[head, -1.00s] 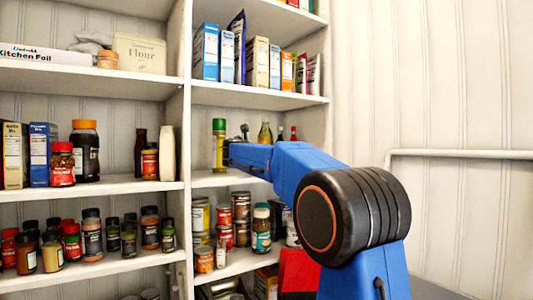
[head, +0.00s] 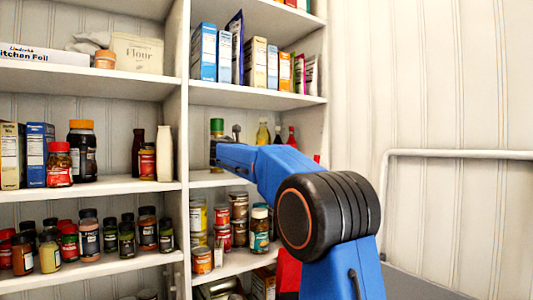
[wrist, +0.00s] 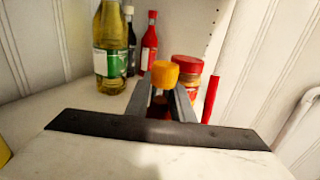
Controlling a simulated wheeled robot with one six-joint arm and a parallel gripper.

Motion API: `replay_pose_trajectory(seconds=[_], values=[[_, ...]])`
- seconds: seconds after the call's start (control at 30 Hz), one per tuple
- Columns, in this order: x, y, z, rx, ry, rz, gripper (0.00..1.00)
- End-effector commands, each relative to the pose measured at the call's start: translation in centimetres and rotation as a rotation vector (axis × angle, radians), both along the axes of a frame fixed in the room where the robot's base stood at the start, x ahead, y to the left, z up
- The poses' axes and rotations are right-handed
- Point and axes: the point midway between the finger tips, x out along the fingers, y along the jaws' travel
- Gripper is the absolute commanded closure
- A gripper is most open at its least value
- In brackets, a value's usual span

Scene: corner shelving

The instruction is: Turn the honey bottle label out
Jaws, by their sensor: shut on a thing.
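In the wrist view, my gripper (wrist: 162,104) is shut on a small bottle with an orange-yellow cap, which appears to be the honey bottle (wrist: 164,74). It stands upright between the two grey fingers, above or on a pale shelf. Its dark amber body shows only in part, low between the fingers. The label cannot be seen, so its facing is unclear.
A tall oil bottle (wrist: 110,45) stands left of the held bottle, with a red-capped sauce bottle (wrist: 149,42) behind. A red-lidded jar (wrist: 187,70) is close behind, to the right. A green-capped bottle (head: 217,128) stands near my forearm. The shelf divider (head: 182,200) is left.

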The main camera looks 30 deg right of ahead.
Motion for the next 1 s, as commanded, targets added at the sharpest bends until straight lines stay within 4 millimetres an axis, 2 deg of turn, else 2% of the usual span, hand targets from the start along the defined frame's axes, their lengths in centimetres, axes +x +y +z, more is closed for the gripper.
replay_pose_trajectory(seconds=[0.2, 0.4, 0.43, 0.5, 0.53, 0.83, 1.0], values=[[-0.1, -0.1, -0.4, 0.002, 0.005, -0.105, 1.00], [-0.2, -0.1, -0.3, 0.002, 0.004, -0.112, 1.00], [-0.2, -0.1, -0.4, 0.002, 0.004, -0.112, 0.76], [-0.2, -0.1, -0.3, 0.002, 0.004, -0.112, 0.60], [-0.3, -0.1, -0.3, 0.002, 0.004, -0.112, 0.57], [-0.3, -0.1, 0.0, 0.002, 0.001, -0.111, 0.57], [-0.3, -0.1, 1.5, 0.002, -0.002, -0.111, 0.57]])
